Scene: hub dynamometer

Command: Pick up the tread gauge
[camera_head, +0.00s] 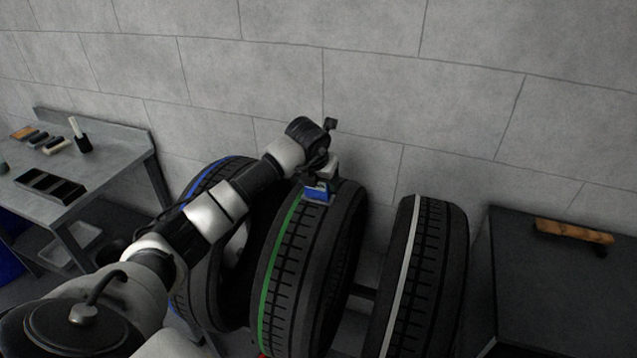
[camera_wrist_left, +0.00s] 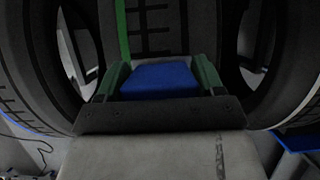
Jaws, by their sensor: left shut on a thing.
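My left arm reaches in from the left to the top of the middle tyre (camera_head: 312,270), which has a green stripe. The left gripper (camera_head: 318,192) points down there and is shut on a small blue thing, which looks like the tread gauge (camera_head: 317,194). In the left wrist view the blue top of the gauge (camera_wrist_left: 160,80) sits between the two green fingers (camera_wrist_left: 157,82), with the tread just beyond. I cannot tell whether the gauge touches the tyre; its lower part is hidden. My right gripper is not in view.
A blue-striped tyre (camera_head: 213,310) stands left, partly behind my arm, and a white-striped tyre (camera_head: 428,270) stands right. A grey bench (camera_head: 100,187) at left holds a black divided tray (camera_head: 48,186) and small tools. A dark cabinet (camera_head: 560,290) at right carries a brown-handled brush (camera_head: 573,231).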

